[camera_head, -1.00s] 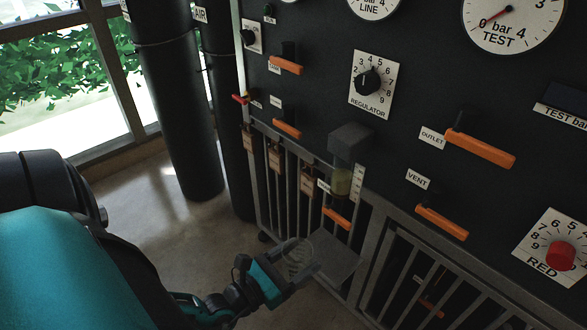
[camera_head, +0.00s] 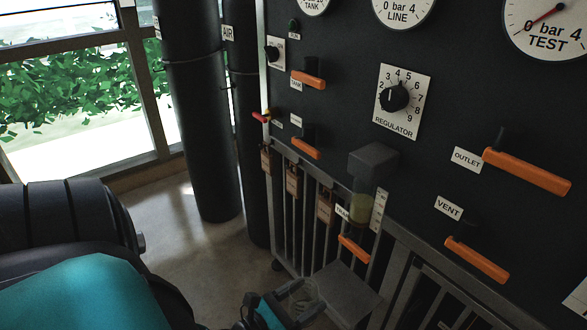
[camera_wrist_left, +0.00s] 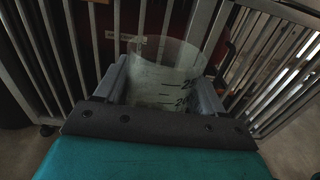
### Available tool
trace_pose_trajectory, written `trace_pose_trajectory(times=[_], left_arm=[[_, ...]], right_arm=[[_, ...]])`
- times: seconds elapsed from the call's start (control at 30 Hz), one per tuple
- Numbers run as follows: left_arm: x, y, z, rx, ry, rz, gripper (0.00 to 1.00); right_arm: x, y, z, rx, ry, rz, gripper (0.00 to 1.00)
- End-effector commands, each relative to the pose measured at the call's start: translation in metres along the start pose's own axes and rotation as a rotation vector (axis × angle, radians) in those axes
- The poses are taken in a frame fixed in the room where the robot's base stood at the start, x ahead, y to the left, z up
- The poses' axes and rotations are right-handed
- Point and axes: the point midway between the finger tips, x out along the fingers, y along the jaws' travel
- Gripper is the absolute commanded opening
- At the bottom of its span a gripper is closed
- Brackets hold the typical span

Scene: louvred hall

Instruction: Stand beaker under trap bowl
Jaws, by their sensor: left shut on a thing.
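The clear beaker (camera_head: 306,296), with graduation marks, is held in my left gripper (camera_head: 297,304), low at the bottom of the head view. In the left wrist view the beaker (camera_wrist_left: 165,76) sits upright-looking between the two fingers of that gripper (camera_wrist_left: 162,92). The trap bowl (camera_head: 361,208), clear with yellowish liquid, hangs under a dark block on the panel, above and right of the beaker. A grey plate (camera_head: 340,292) juts out below the bowl. The beaker is beside the plate's left edge; I cannot tell whether they touch. My right gripper is not in view.
An orange trap lever (camera_head: 354,249) sits between bowl and plate. Grey bars (camera_head: 312,220) with brown tags stand behind. Dark cylinders (camera_head: 200,120) stand at the left. Bare floor (camera_head: 200,262) lies left of the plate. Outlet (camera_head: 527,172) and vent (camera_head: 477,260) levers stick out on the right.

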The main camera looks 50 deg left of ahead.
Motion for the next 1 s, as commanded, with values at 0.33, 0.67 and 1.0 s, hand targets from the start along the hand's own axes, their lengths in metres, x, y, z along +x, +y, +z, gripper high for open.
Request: trace_pose_trajectory(times=[0.33, 0.67, 1.0], left_arm=[[0.036, 0.000, -0.003, 0.000, -0.003, 0.001, 0.39], [0.069, 0.001, -0.005, 0.000, -0.004, 0.001, 0.39], [0.103, 0.001, -0.007, 0.000, -0.002, 0.001, 0.39]], right_arm=[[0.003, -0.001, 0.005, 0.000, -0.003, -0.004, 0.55], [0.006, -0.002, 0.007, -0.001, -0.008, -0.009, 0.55], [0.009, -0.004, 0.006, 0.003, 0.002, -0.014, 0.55]])
